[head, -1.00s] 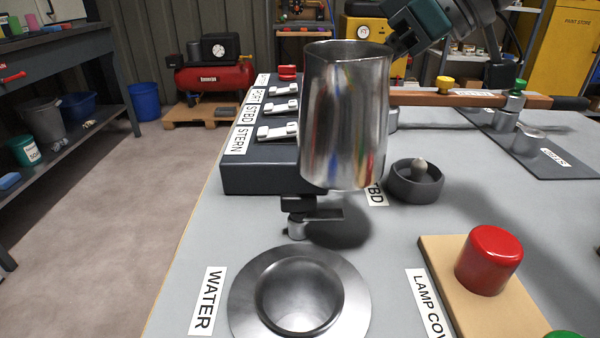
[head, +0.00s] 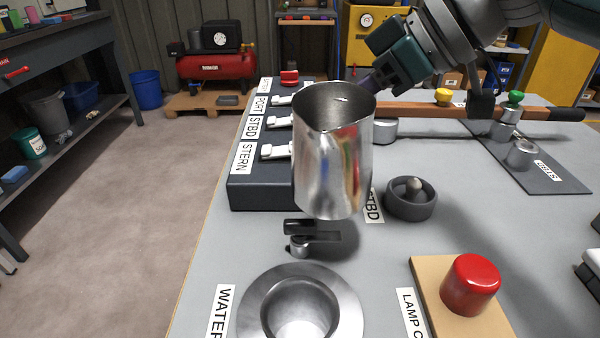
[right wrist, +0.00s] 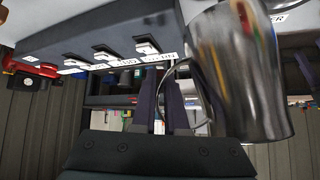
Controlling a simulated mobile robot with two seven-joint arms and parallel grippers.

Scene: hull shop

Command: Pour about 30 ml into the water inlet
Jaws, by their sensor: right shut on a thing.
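The water inlet (head: 352,310) is a round metal funnel with a wide rim, set in the bench beside a label reading WATER, partly cut off. A shiny metal jug (head: 332,165) hangs above the bench, beyond the inlet in the head view, nearly upright. Its open mouth faces up; I cannot tell the liquid level inside. My right gripper (head: 370,84) is behind the jug at its upper right. In the right wrist view, the jug (right wrist: 238,75) is beside the fingers, with its handle loop (right wrist: 166,92) between them. My left gripper is out of view.
A dark switch box (head: 262,192) with white switches stands behind the jug. A small lever (head: 300,245) lies between box and inlet. A dark round dish (head: 411,205) with a knob and a red button (head: 470,284) on a tan board are to the right.

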